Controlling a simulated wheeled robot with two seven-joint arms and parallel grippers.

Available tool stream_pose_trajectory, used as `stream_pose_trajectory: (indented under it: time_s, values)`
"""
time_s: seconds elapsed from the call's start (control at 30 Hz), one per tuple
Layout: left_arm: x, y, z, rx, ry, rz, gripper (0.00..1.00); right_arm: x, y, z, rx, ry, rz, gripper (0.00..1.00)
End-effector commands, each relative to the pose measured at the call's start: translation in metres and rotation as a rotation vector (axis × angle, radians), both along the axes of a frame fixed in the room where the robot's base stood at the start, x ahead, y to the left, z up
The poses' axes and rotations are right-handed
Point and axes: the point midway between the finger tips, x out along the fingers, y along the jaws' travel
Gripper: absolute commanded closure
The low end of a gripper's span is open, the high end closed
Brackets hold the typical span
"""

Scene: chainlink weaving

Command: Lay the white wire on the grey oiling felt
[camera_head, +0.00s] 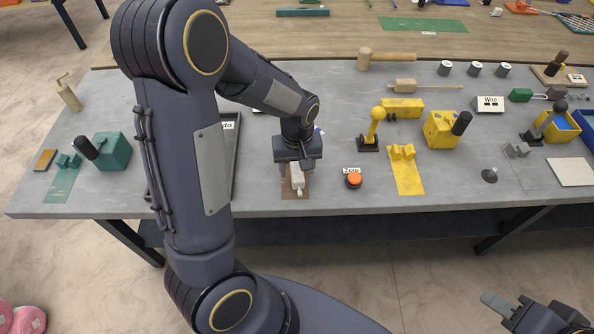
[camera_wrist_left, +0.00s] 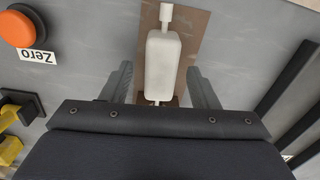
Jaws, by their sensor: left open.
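My left gripper (camera_head: 297,167) is open over the front of the grey table. In the left wrist view its two fingers (camera_wrist_left: 162,82) stand apart, one on each side of a white block with a narrow neck (camera_wrist_left: 163,62). The block lies on a brown pad (camera_wrist_left: 196,24) and also shows below the gripper in the head view (camera_head: 297,181). I cannot make out a white wire for certain. A pale grey-white square pad (camera_head: 572,172) lies at the far right; I cannot tell whether it is the felt. My right gripper (camera_head: 500,304) is at the lower right, off the table.
An orange button (camera_head: 353,180) marked Zero stands right of the left gripper. A yellow fixture (camera_head: 406,172) and a yellow-knobbed lever (camera_head: 373,130) are further right. A dark tray (camera_head: 230,160) is partly hidden behind my left arm. Free table lies between the yellow fixture and the small dark stand (camera_head: 489,175).

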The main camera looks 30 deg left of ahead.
Motion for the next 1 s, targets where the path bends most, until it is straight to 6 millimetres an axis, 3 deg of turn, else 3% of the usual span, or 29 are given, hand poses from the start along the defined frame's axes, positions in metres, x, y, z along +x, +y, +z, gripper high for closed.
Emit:
stream_pose_trajectory:
  time_s: [0.3,0.7,1.0]
  values:
    - [-0.0003,-0.0001,-0.0069,-0.001,-0.001,0.000,0.45,0.0000,-0.0001,0.0001,0.000,0.000,0.000,0.64]
    - [-0.0003,-0.0001,-0.0065,-0.001,-0.001,-0.001,0.97,0.0000,-0.0001,0.0001,0.000,0.000,0.000,0.64]
    - [0.0003,-0.0002,-0.0037,-0.001,-0.002,-0.001,1.00,0.0000,0.0000,0.0004,0.000,0.000,0.000,0.64]
